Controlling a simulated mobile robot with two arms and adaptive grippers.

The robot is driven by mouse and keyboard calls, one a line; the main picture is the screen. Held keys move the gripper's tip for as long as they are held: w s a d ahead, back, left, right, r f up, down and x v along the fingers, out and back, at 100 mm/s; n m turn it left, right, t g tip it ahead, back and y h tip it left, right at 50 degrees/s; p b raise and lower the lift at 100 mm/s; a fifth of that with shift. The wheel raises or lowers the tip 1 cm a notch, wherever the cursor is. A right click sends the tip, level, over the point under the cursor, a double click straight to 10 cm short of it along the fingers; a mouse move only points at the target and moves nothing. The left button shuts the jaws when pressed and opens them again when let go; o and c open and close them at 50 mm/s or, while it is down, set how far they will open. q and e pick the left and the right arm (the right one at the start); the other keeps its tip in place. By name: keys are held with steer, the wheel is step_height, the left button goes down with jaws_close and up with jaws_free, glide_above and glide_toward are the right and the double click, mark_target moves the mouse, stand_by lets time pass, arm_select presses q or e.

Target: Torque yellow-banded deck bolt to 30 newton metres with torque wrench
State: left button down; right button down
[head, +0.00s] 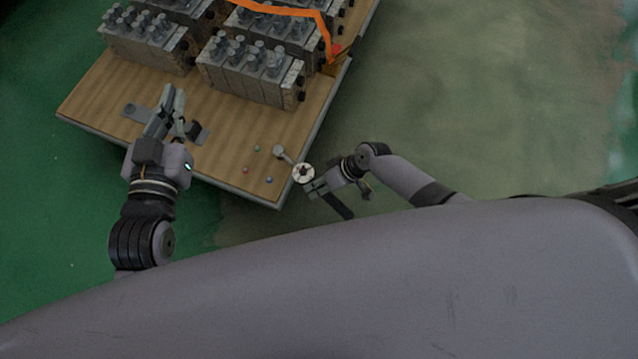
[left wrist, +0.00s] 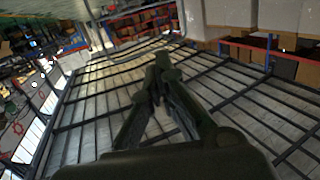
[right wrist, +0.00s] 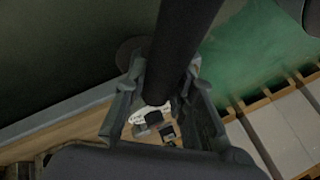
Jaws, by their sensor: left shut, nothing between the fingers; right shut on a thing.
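The torque wrench spans the table's near right corner, with a round white dial (head: 303,173), a dark grip (head: 338,206) and a grey head (head: 279,151). In the right wrist view the dark grip (right wrist: 180,45) runs between my fingers (right wrist: 160,100). Red (head: 245,170), green (head: 257,148) and blue (head: 269,180) bolt marks show on the deck. No yellow band is visible; the wrench head covers the spot across from red. I cannot tell whether it is seated. My left gripper (head: 172,100) is shut and empty.
Grey valve blocks (head: 250,78) fill the back of the wooden table (head: 215,150). An orange strap (head: 322,30) crosses them. A grey plate (head: 137,113) and a dark piece (head: 198,133) lie beside my left gripper. Open floor (head: 440,110) lies to the right.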

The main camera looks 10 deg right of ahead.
steer(key=shift+a+r, duration=0.15)
steer(key=shift+a, duration=0.25)
steer(key=shift+s+a+m+p, duration=0.2)
steer(key=shift+m+p, duration=0.1)
steer(key=shift+p, duration=0.15)
arm_select(q)
step_height(320, 180, down, 7)
steer(key=s+a+g+y, duration=0.1)
steer(key=s+g, duration=0.1)
steer(key=g, duration=0.2)
steer(key=shift+s+a+p, duration=0.3)
steer(key=shift+s+a, duration=0.05)
steer(key=shift+a, duration=0.05)
arm_select(e)
steer(key=shift+s+a+t, duration=0.15)
steer(key=shift+a+t, duration=0.1)
steer(key=shift+t, duration=0.05)
steer(key=shift+m, duration=0.3)
